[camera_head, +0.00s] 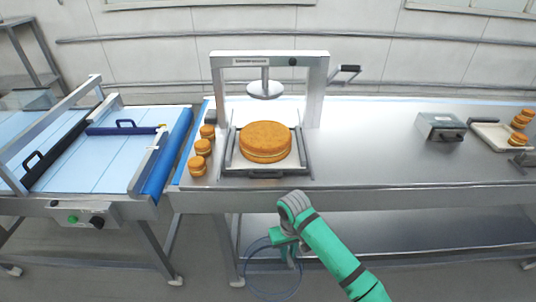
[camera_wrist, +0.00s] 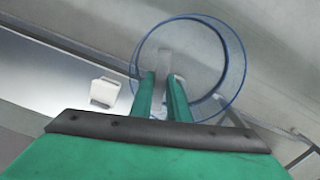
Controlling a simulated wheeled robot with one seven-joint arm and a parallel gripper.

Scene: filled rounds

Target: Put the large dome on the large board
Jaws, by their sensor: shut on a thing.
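The large dome is a clear round cover with a blue rim (camera_head: 272,292). It hangs below the bench front in the head view and fills the upper middle of the wrist view (camera_wrist: 238,62). My gripper (camera_head: 283,243) is shut on the dome's upper part; its two green fingers (camera_wrist: 163,90) show in the wrist view. A large golden filled round (camera_head: 265,141) sits on a pale square board (camera_head: 298,163), which I take for the large board, in a dark-framed tray under the press. My gripper is in front of and below this board.
The metal press frame (camera_head: 218,92) stands over the round, with its plate (camera_head: 265,90) raised above it. Several small rounds (camera_head: 203,147) stand left of the board. A blue conveyor (camera_head: 95,150) is at left. A grey box (camera_head: 441,127) and a pale tray (camera_head: 492,136) are at right. The bench middle-right is clear.

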